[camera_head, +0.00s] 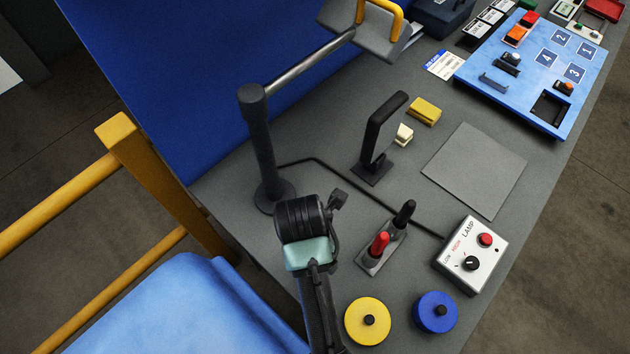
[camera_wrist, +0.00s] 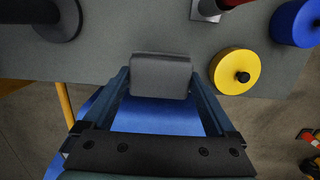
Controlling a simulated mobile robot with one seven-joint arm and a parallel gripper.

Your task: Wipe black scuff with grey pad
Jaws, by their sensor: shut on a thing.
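The grey pad (camera_wrist: 160,70) is a dark grey block between the two fingers of my gripper (camera_wrist: 160,82) in the wrist view. The fingers are shut on its sides. In that view the pad overlaps the near edge of the grey bench top (camera_wrist: 110,50); I cannot tell whether it touches the surface. In the head view my wrist covers the fingers and pad, low in the picture near the bench's left edge. I cannot make out a black scuff in either view.
A yellow disc (camera_head: 368,321), blue disc (camera_head: 436,312), red-and-black-handled holder (camera_head: 381,250) and lamp box (camera_head: 470,255) stand to the right. A dark post (camera_head: 262,150) with a bar stands behind my wrist. A black cable crosses the bench. A flat grey square (camera_head: 475,170) lies clear.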

